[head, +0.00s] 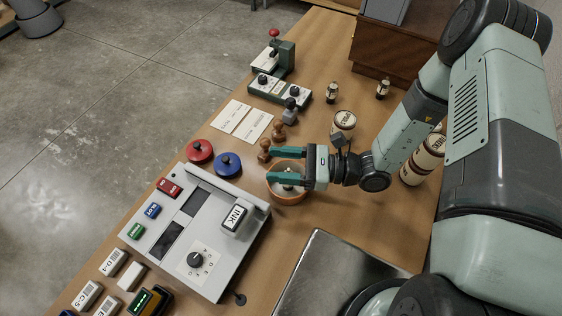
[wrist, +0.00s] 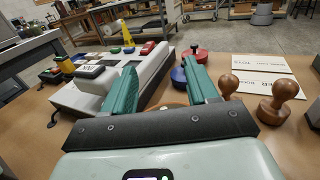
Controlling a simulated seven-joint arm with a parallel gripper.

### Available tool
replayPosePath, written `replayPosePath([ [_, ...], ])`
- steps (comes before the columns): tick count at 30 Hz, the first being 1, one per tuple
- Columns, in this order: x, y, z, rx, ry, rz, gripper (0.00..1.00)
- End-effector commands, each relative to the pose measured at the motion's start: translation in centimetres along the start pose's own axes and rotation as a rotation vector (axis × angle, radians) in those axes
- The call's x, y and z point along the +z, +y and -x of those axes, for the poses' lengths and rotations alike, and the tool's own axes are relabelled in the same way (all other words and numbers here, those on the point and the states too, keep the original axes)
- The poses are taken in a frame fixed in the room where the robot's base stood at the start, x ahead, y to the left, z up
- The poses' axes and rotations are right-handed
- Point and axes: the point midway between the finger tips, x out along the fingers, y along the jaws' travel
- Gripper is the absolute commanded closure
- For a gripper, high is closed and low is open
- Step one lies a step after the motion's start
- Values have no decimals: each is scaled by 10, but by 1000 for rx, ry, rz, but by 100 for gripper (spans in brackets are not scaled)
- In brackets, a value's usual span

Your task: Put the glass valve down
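My gripper (head: 271,166) reaches in from the right over an orange-rimmed round dish (head: 290,201). Its two teal fingers are spread apart, one above the far side of the dish and one above its near part. In the wrist view the fingers (wrist: 160,75) are also wide apart, with nothing visibly gripped between them. A small pale and dark item (head: 289,181) shows inside the dish, partly covered by a finger. It may be the glass valve, but it is too small to tell. The dish is mostly hidden in the wrist view.
A grey console (head: 188,262) with an INK block (head: 235,217) stands left of the dish. Red (head: 200,151) and blue (head: 228,163) knobbed discs, wooden stamps (head: 279,131), cards (head: 243,120) and banded jars (head: 344,122) stand around. A metal tray (head: 325,270) lies in front.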

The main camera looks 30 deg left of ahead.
Motion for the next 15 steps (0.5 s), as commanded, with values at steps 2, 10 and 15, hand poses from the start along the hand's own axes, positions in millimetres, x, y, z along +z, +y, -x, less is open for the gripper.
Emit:
replayPosePath([
  [2, 0, 0, 0, 0, 0, 0, 42],
  [10, 0, 0, 0, 0, 0, 0, 42],
  [15, 0, 0, 0, 0, 0, 0, 42],
])
